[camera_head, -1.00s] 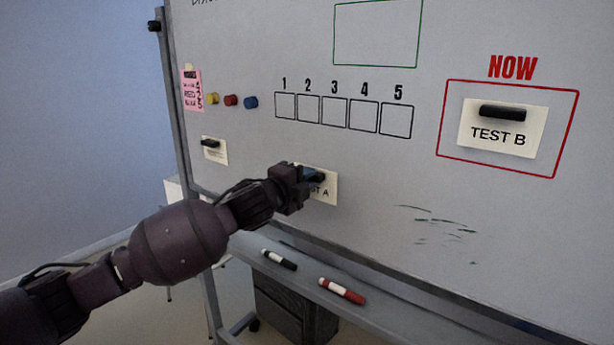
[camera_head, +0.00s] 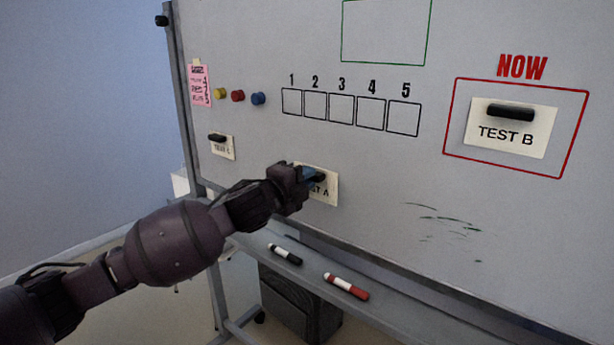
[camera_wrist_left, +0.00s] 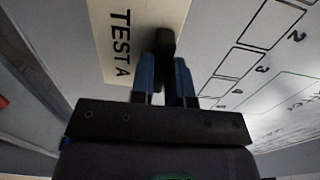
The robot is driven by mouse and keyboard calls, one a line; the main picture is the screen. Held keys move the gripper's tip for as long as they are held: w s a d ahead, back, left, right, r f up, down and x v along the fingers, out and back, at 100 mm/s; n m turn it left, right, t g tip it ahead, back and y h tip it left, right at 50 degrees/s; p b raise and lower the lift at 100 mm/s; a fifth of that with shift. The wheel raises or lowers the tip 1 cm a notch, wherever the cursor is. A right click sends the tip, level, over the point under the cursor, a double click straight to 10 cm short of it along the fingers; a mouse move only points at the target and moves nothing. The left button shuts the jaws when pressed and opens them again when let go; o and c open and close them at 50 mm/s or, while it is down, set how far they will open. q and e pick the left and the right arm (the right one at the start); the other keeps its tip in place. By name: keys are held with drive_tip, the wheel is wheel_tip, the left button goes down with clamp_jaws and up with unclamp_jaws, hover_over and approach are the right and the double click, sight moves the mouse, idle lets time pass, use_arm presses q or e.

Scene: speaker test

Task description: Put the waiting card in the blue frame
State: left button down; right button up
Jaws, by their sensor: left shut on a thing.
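The TEST A card (camera_head: 329,189), cream with a black handle (camera_wrist_left: 164,45), is at the board's lower middle. My left gripper (camera_head: 314,177) covers its left part in the head view. In the left wrist view my left gripper (camera_wrist_left: 164,80) has its blue fingers shut on the handle, and the card (camera_wrist_left: 118,40) reads TEST A. I cannot tell whether the card touches the board. The TEST B card (camera_head: 506,134) is inside the red NOW frame (camera_head: 578,130). A smaller card (camera_head: 222,150) with a black handle is at the left. No blue frame shows. My right gripper is out of view.
The whiteboard (camera_head: 380,165) has an empty green frame (camera_head: 386,62) at the top and several empty numbered boxes (camera_head: 342,108). Yellow, red and blue magnets (camera_head: 258,99) sit beside a pink note (camera_head: 199,86). Black (camera_head: 285,254) and red (camera_head: 346,286) markers lie on the tray below.

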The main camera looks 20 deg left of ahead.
use_arm(q)
drive_tip(key=shift+p+v, duration=0.4)
drive_tip(key=shift+v, duration=0.8)
